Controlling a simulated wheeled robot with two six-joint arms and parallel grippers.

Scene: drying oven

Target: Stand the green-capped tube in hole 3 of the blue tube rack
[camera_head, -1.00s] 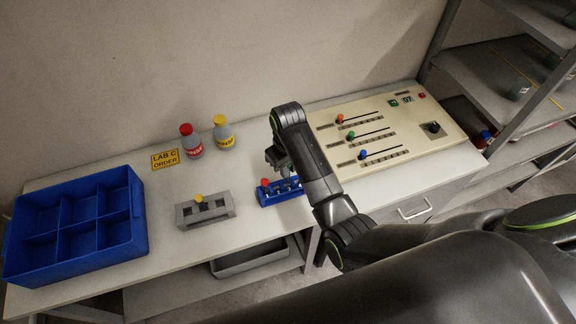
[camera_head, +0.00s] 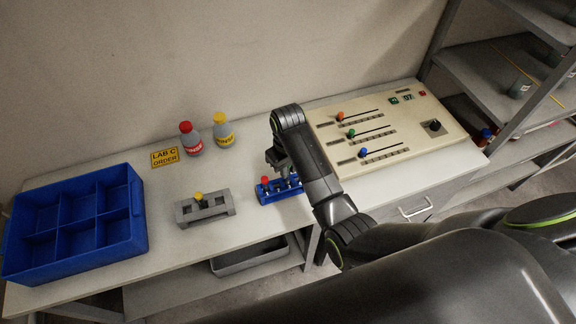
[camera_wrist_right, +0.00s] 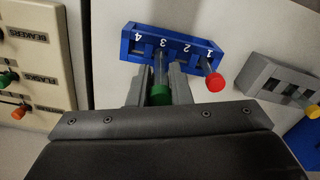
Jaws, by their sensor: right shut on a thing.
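The blue tube rack (camera_head: 266,196) stands on the bench; its numbers 4, 3, 2, 1 show in the right wrist view (camera_wrist_right: 136,45). My right gripper (camera_head: 279,164) is over the rack and shut on the green-capped tube (camera_wrist_right: 160,94), also seen in the right wrist view between the fingers (camera_wrist_right: 158,82). The tube's lower end is at hole 3, by the number 3; how deep it sits is hard to tell. A red-capped tube (camera_wrist_right: 215,82) stands in hole 1. My left gripper is not in view.
A grey rack (camera_head: 220,205) with a yellow-capped tube (camera_head: 198,197) stands left of the blue rack. A blue divided crate (camera_head: 135,225) is farther left. Two bottles (camera_head: 190,140) (camera_head: 223,132) and a sign (camera_head: 165,157) stand behind. The control panel (camera_head: 400,120) is at right.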

